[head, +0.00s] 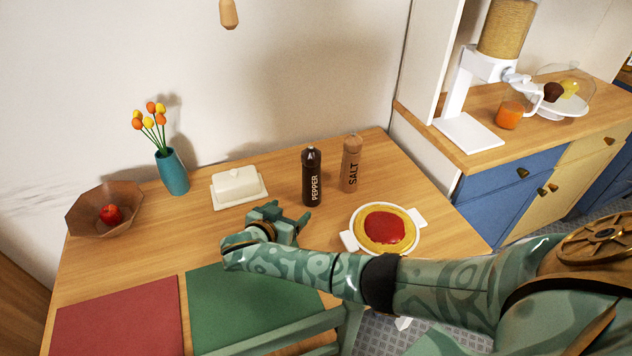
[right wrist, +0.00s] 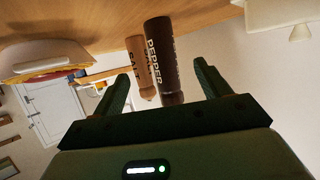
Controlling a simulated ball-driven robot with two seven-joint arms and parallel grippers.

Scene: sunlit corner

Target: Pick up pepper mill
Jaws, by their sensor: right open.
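The dark pepper mill (head: 312,178), lettered PEPPER, stands upright on the wooden table, left of the brown salt mill (head: 351,164). My right gripper (head: 289,217) is just in front of the pepper mill and a little to its left in the head view, apart from it. In the right wrist view the open fingers (right wrist: 162,88) have nothing between their tips. The pepper mill (right wrist: 162,60) shows beyond them, toward the middle, with the salt mill (right wrist: 141,66) beside it. My left gripper is not in view.
A white dish with red sauce (head: 418,228) stands right of my gripper. A butter dish (head: 238,185), a teal vase (head: 172,172) and a bowl (head: 88,207) with a red apple stand left. Green (head: 240,300) and red (head: 120,318) placemats lie in front, near a green chair (head: 290,333).

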